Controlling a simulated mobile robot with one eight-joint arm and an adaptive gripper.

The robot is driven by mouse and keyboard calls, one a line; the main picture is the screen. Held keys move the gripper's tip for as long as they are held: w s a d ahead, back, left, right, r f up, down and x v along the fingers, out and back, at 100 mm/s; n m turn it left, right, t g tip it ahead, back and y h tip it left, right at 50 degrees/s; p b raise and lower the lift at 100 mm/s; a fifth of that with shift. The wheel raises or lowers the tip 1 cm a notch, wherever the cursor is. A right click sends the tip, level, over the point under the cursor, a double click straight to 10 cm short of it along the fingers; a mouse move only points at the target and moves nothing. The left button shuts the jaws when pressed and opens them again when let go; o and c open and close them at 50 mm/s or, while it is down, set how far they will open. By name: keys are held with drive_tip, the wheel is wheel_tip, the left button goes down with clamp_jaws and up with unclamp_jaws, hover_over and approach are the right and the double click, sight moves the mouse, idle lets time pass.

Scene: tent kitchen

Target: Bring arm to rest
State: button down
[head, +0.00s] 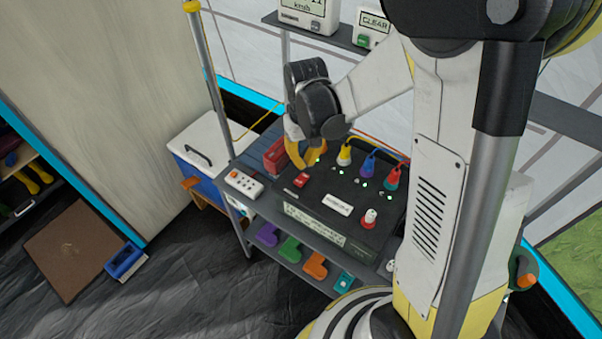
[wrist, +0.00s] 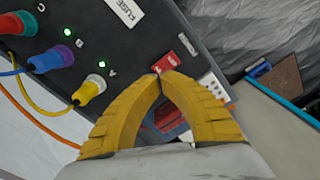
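My arm reaches out over a black power box (head: 385,225) on the shelf unit. My gripper (head: 303,164) has yellow fingers and hangs over the box's back left part, near a red switch (head: 302,180). In the wrist view, the curved fingers of my gripper (wrist: 161,73) meet at their tips, with nothing visible held between them. The red switch (wrist: 168,61) shows just past the tips. Whether the fingertips touch it, I cannot tell.
Yellow, purple and red plugs (head: 391,180) with cables stand on the box beside my gripper. A white remote (head: 244,183) lies left of it. A blue cooler (head: 205,150) stands further left. Display devices (head: 308,14) sit on the upper shelf. Open floor lies front left.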

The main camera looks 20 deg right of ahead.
drive_tip(key=shift+r+p, duration=0.4)
drive_tip(key=shift+r, duration=0.5)
drive_tip(key=shift+s+r, duration=0.1)
drive_tip(key=shift+r, duration=0.25)
drive_tip(key=s+r+m+t+b, duration=0.1)
drive_tip(key=s+r+t+b, duration=0.2)
drive_tip(key=s+r+t, duration=0.4)
drive_tip(key=s+f+v, duration=0.1)
drive_tip(key=v, duration=0.6)
drive_tip(key=shift+s+r, duration=0.25)
drive_tip(key=shift+s, duration=0.05)
